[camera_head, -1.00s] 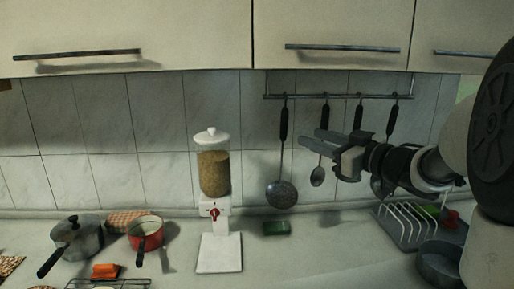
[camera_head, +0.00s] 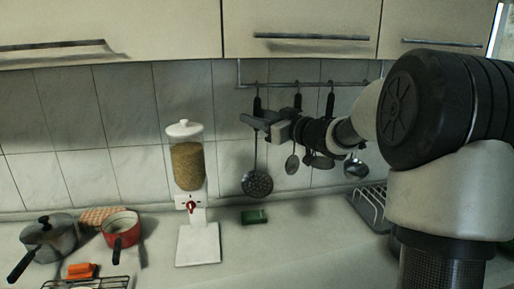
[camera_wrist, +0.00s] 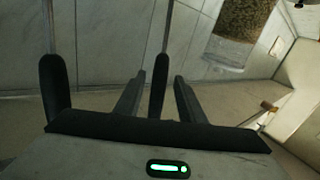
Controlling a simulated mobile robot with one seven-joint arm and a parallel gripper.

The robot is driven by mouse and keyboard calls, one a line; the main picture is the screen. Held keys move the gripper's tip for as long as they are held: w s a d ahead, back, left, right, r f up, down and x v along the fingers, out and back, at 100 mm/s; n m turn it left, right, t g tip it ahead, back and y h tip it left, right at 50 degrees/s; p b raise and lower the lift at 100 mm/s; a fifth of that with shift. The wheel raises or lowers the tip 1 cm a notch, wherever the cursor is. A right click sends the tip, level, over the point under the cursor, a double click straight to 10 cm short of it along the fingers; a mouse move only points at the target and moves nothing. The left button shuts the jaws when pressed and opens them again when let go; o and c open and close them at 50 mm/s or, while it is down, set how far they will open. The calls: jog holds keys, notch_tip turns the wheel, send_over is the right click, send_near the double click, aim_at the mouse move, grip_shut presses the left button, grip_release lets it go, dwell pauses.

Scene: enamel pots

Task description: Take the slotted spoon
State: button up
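The slotted spoon (camera_head: 257,183) hangs from the wall rail, its round perforated head low and its black handle up. My gripper (camera_head: 254,121) is at its handle, hiding part of it. In the wrist view the black handle (camera_wrist: 159,82) shows between the two fingers of my open gripper (camera_wrist: 160,88), with a gap on each side. The spoon's thin stem runs up out of that picture. How deep the handle sits between the fingers is hard to tell.
Other utensils hang to the right, including a small spoon (camera_head: 292,165); its handle (camera_wrist: 55,85) is left of my fingers. A grain dispenser (camera_head: 187,165), a green sponge (camera_head: 255,217), a red pot (camera_head: 121,240) and a dish rack (camera_head: 370,208) stand below. Cabinets (camera_head: 300,22) are above.

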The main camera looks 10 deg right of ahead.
jog(key=shift+x, duration=1.95)
jog(key=shift+d, duration=0.1)
grip_shut()
jog(key=shift+r, duration=0.15)
